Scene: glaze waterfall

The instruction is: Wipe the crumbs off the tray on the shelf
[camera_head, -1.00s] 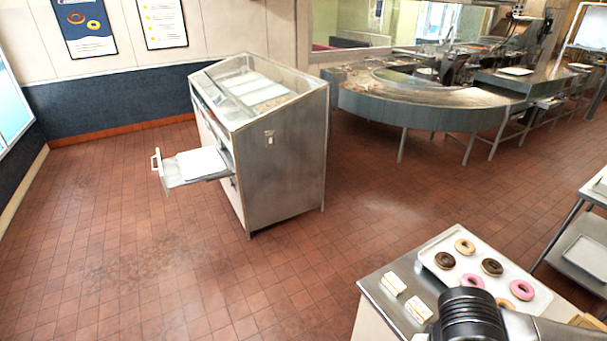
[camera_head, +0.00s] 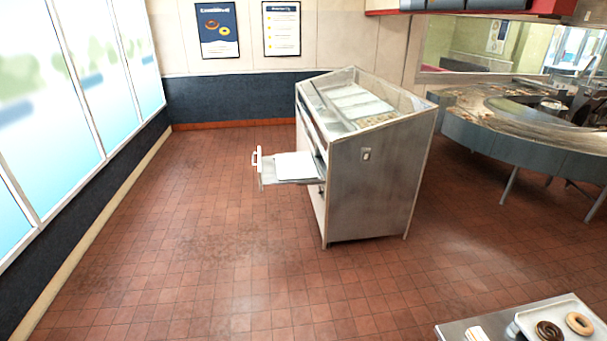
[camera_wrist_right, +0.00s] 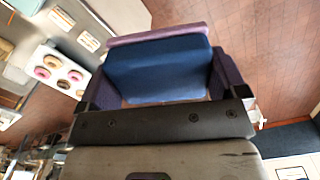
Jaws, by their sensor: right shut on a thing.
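My right gripper (camera_wrist_right: 160,62) shows in the right wrist view, shut on a blue block (camera_wrist_right: 158,78) with a pale purple edge, perhaps a sponge or folded cloth. The block hides the fingertips in part. In the head view a metal display cabinet (camera_head: 372,190) stands across the floor. A pulled-out shelf (camera_head: 270,181) sticks out from its left side, with a flat white tray or sheet (camera_head: 295,166) on it. Crumbs cannot be made out at this distance. The right gripper is far from the cabinet. My left gripper is in neither current view.
A counter (camera_head: 460,329) with a doughnut tray (camera_head: 520,322) is at the lower right of the head view. A curved conveyor counter (camera_head: 510,150) stands right of the cabinet. Windows (camera_head: 85,75) line the left. The tiled floor (camera_head: 190,240) before the shelf is clear.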

